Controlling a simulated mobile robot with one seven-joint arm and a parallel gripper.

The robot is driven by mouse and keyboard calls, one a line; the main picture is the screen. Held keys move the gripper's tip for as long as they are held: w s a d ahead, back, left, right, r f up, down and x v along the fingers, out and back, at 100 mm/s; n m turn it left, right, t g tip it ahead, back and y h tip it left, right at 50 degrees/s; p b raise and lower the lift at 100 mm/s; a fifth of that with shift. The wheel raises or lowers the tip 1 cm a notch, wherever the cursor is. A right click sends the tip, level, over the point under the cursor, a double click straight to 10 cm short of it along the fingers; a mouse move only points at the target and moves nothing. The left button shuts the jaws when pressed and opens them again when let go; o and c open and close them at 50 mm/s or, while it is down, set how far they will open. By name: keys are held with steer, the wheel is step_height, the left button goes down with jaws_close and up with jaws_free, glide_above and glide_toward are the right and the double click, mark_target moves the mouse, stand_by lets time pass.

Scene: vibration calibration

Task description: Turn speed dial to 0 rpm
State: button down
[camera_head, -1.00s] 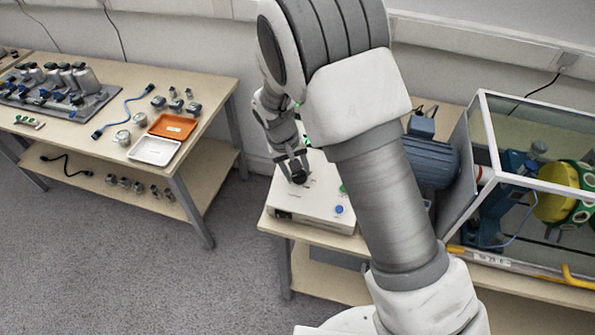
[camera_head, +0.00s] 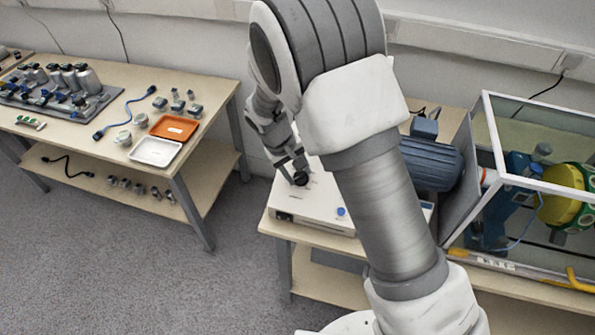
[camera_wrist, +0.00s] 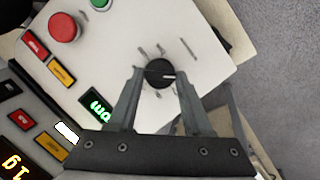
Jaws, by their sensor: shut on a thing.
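The speed dial is a round black knob (camera_wrist: 160,74) with a white pointer line, on the pale top of the control box (camera_head: 306,210). Tick marks surround it in the wrist view. The pointer lies roughly toward the right of that picture. My gripper (camera_wrist: 158,76) is shut on the knob, one finger on each side. In the head view my gripper (camera_head: 300,176) reaches down to the black knob (camera_head: 301,180). A green lit display (camera_wrist: 97,104) and orange digits (camera_wrist: 12,160) show partly; I cannot read the speed from them.
A red button (camera_wrist: 64,28) and a green button (camera_wrist: 100,3) sit near the dial. A blue button (camera_head: 341,211) is on the box top. A blue motor (camera_head: 430,163) and a clear-walled enclosure (camera_head: 487,135) stand to the right. Floor is free at left.

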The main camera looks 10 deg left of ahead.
steer(key=shift+c, duration=1.7)
jaws_free()
steer(key=shift+r, duration=0.1)
steer(key=v, duration=1.7)
steer(key=shift+s+r, duration=0.1)
steer(key=s+d+r+m+y, duration=0.1)
steer(key=s+d+r+m, duration=0.15)
steer(key=d+r, duration=0.45)
steer(key=s+d+r+m+y, duration=0.15)
steer(key=s+d+r, duration=0.25)
steer(key=d, duration=0.6)
steer(key=s+d+m+t, duration=0.3)
steer(key=s+d, duration=0.7)
steer(key=s, duration=0.2)
steer(key=shift+t, duration=0.3)
